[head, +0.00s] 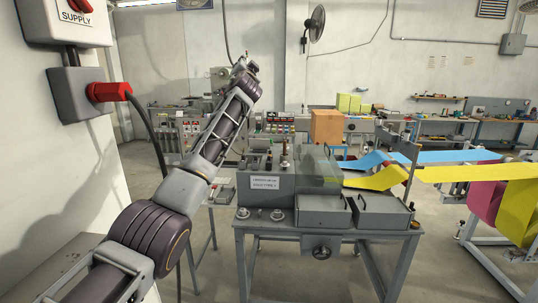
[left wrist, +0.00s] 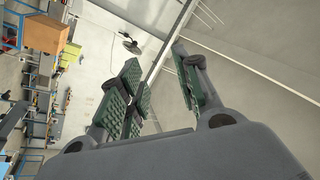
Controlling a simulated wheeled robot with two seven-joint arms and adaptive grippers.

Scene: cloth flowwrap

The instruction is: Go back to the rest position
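My left arm comes in from the lower left of the head view and reaches up and forward. Its far end, with the left gripper (head: 244,66), is raised in front of the back wall, above the machine's level. In the left wrist view the left gripper (left wrist: 157,62) shows its fingers with green pads spread apart, with only wall and ceiling behind the gap. It holds nothing. My right gripper is in neither view.
A grey wrapping machine (head: 268,199) on a metal table stands ahead, with yellow film (head: 378,179) and blue film feeding from the right. A cardboard box (head: 326,127) is behind it. A supply box (head: 72,22) and a red plug (head: 108,92) are on the near-left wall.

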